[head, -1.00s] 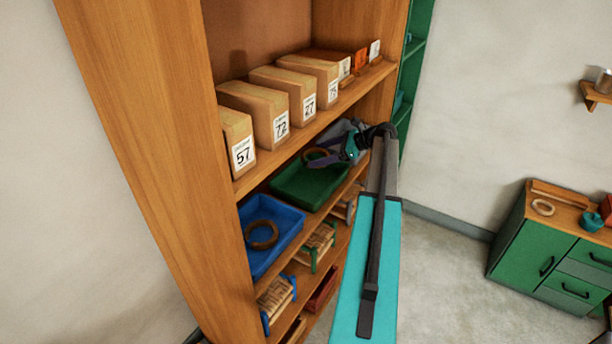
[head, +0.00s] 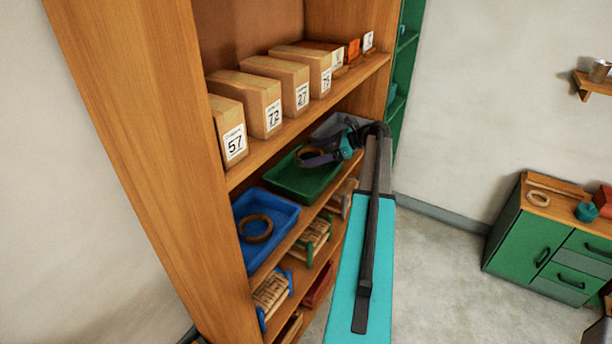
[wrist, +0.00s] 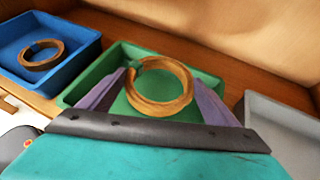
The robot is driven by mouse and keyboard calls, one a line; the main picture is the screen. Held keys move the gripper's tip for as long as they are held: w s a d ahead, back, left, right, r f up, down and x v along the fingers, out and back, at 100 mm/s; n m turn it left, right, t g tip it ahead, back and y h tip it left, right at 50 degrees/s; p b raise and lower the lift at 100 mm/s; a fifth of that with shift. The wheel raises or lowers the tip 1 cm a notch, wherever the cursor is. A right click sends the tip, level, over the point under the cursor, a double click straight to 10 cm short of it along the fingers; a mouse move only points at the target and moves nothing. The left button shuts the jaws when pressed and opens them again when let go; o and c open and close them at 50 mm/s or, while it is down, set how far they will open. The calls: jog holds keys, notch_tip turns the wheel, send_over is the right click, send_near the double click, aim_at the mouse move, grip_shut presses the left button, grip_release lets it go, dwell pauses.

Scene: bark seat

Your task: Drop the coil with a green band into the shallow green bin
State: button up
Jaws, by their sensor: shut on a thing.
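My gripper is shut on the coil. In the head view, the coil (head: 302,153) and my gripper (head: 322,157) are at the shelf opening, above the shallow green bin (head: 287,183). In the wrist view the green bin (wrist: 86,88) lies behind and below the coil, which appears over its inside. My fingers hide part of the bin.
A blue bin (head: 285,219) holding another coil (head: 256,229) stands left of the green bin. A grey bin (wrist: 285,125) stands to its right. Boxes with number labels (head: 244,101) line the shelf above. A green cabinet (head: 527,240) stands at the right.

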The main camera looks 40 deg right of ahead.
jog(key=shift+f+b, duration=0.8)
jog(key=shift+f, duration=0.6)
jog(key=o, duration=1)
jog(key=b+v, duration=0.3)
jog(key=v, duration=1)
jog(key=shift+s+d+b, duration=0.2)
jog(key=shift+s+b, duration=0.15)
jog(key=shift+b, duration=0.05)
jog(key=shift+s, duration=0.1)
